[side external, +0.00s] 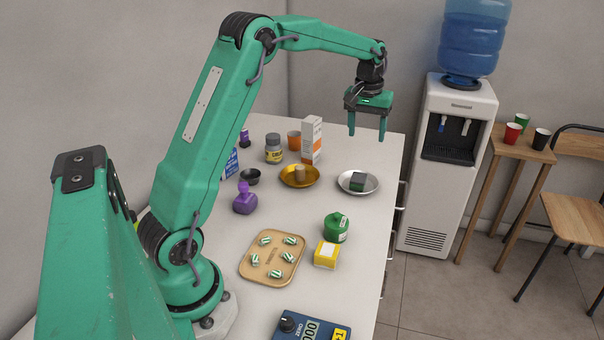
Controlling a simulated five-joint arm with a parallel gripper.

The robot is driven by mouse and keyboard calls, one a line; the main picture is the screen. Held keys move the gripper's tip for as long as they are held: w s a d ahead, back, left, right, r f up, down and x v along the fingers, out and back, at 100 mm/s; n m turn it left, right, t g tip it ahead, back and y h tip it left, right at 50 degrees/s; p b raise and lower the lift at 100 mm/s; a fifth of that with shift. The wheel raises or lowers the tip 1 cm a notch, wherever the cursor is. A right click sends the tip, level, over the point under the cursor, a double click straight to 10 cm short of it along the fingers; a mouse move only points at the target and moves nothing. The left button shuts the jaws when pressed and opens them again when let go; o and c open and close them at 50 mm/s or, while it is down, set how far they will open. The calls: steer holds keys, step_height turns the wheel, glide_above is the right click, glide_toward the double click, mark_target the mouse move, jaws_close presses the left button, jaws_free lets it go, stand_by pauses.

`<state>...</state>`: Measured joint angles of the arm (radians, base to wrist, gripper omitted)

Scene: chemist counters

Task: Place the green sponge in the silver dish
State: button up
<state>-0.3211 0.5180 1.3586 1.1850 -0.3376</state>
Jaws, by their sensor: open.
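The silver dish (345,187) stands on the white counter near its right edge.
A gold dish (287,181) holding a small tan cylinder stands left of the silver dish. A white-and-orange box (311,140) stands behind. The counter (376,216) ends at the right.

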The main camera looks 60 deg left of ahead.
steer(key=s+d+r+m+t, duration=0.1)
steer(key=s+d+r+m, duration=0.1)
steer(key=s+d+r, duration=0.4)
steer(key=s+d+r+m+t, duration=0.1)
steer(key=s+d+r+m, duration=0.15)
steer(key=s+d, duration=0.4)
steer(key=s+d+f+m+t, duration=0.1)
steer(key=s+d, duration=0.1)
steer(key=s, duration=0.6)
steer(key=s+d+f+m+t, duration=0.1)
steer(key=s+d+f+m, duration=0.1)
steer(key=s, duration=0.6)
steer(key=shift+s+d+t, duration=0.3)
